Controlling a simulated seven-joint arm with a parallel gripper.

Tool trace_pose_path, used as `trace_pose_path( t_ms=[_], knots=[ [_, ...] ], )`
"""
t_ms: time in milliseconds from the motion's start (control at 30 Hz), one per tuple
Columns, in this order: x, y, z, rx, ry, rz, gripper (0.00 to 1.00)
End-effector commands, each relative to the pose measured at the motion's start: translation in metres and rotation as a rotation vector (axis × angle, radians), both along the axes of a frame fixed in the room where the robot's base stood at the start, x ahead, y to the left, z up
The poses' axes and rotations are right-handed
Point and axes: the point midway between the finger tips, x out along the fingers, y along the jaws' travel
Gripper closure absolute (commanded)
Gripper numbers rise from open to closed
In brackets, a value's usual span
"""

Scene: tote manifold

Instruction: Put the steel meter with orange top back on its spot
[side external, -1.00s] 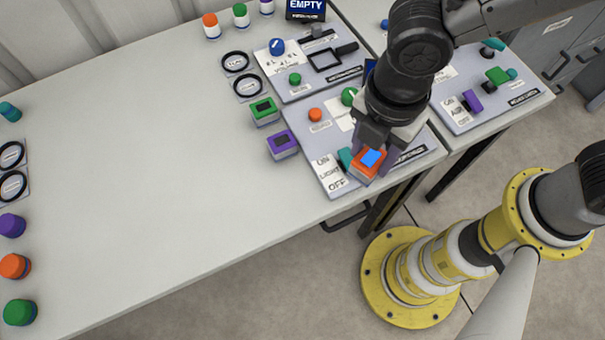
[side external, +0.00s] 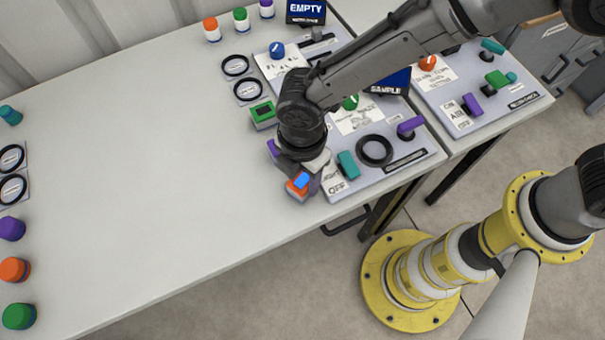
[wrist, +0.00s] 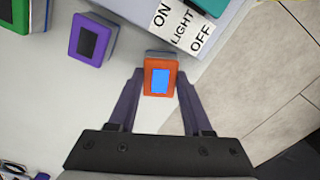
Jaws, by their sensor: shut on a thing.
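The steel meter with the orange top (side external: 297,188) has a blue screen and is between the fingers of my gripper (side external: 304,182). In the wrist view the meter (wrist: 160,77) sits upright between both fingertips of my gripper (wrist: 160,90), which are shut on it. It is beside the left edge of the middle panel, at the table's front; I cannot tell whether it touches the table. The purple-topped meter (wrist: 92,40) stands close to its left in the wrist view, and the green-topped meter (side external: 263,113) is farther back.
The middle panel (side external: 432,158) carries a black ring (side external: 375,150), a teal switch (side external: 348,164) and a purple handle (side external: 410,125). A LIGHT ON/OFF label (wrist: 180,25) is near the held meter. The table (side external: 150,170) to the left is broadly clear. The front table edge is close.

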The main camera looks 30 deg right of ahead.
Motion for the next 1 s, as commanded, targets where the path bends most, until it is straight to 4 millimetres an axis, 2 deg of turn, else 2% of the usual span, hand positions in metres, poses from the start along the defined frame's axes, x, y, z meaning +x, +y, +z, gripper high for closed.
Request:
trace_pose_path(
  t_ms=[400,433,600,867,1000],
  knots=[
    [0.0002,0.0003,-0.0075,0.002,-0.001,0.000,1.00],
    [0.0000,0.0001,-0.0081,0.001,-0.001,0.000,0.49],
    [0.0001,0.0002,-0.0077,0.001,-0.001,0.000,0.21],
    [0.0001,0.0002,-0.0072,0.001,-0.001,0.000,0.21],
    [0.0004,0.0006,0.0010,0.003,-0.002,0.000,0.21]
  ],
)
